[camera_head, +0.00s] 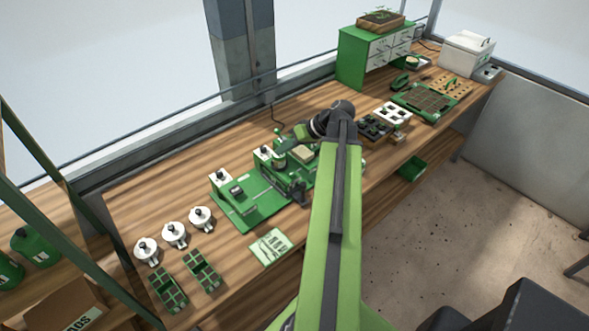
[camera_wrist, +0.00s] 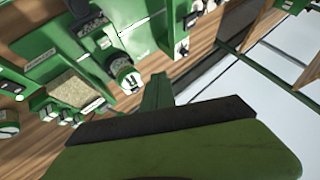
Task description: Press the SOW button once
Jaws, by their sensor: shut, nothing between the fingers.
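The green seeder machine (camera_head: 250,207) stands on the wooden bench, with white-topped units along its back edge. My gripper (camera_head: 301,131) hangs over its back right part, and my arm covers some of the machine. In the wrist view, my shut, empty gripper (camera_wrist: 157,88) points at the machine, close to a round green part with a white top (camera_wrist: 130,80). I cannot tell whether they touch. No lettering reading SOW is legible, so I cannot tell which part is the SOW button.
Three white lidded pots (camera_head: 174,235) and green cell trays (camera_head: 203,271) stand at the left. A card (camera_head: 270,247) lies in front of the machine. Dark and white trays (camera_head: 392,113) and a green drawer cabinet (camera_head: 365,58) are to the right. Bare bench shows at the left.

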